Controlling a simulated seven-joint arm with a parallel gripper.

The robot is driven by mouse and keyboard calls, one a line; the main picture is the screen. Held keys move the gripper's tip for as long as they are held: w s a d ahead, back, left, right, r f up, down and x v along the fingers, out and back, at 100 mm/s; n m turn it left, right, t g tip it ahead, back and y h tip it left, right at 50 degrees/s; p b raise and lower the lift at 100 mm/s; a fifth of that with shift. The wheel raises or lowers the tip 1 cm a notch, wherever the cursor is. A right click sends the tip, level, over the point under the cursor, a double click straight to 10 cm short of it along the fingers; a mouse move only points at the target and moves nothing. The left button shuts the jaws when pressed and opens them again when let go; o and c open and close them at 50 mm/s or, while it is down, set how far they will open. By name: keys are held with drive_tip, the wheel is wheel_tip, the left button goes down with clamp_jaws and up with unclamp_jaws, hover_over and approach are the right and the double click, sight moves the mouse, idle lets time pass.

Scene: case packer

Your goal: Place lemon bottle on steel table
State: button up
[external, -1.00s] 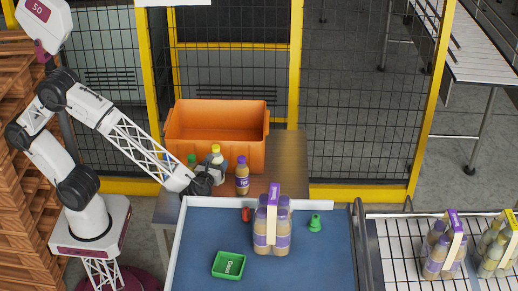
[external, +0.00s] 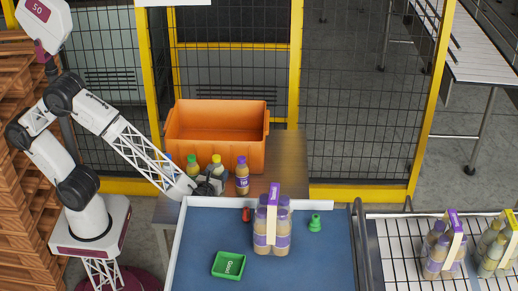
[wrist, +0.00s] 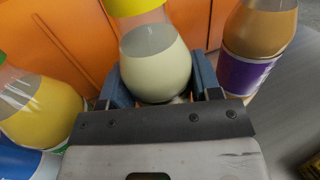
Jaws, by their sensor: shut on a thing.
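The lemon bottle (external: 217,168), with a yellow cap and pale contents, stands upright over the steel table (external: 287,165), in front of the orange crate. In the wrist view the lemon bottle (wrist: 155,62) sits between the blue fingers of my gripper (wrist: 165,88), which is shut on it. In the external view my gripper (external: 210,182) reaches in from the left, low at the table. The bottle's base is hidden by the gripper, so I cannot tell for certain whether it touches the table.
A purple-labelled bottle (external: 242,178) stands close on the right, and a yellow juice bottle (wrist: 40,112) close on the left. The orange crate (external: 217,143) is just behind. A blue work surface (external: 200,240) with a bottle pack (external: 272,228) and green tray (external: 228,265) lies in front.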

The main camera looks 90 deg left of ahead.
sight(214, 162)
idle(0.3)
drive_tip(key=o, duration=1.1)
drive_tip(key=shift+f, duration=0.1)
drive_tip(key=shift+r+v, duration=0.1)
drive_tip(key=shift+v, duration=0.7)
drive_tip(key=shift+r+v, duration=0.15)
drive_tip(key=shift+v, duration=0.65)
wheel_tip(214, 162, up, 7)
drive_tip(key=shift+a+f, duration=0.1)
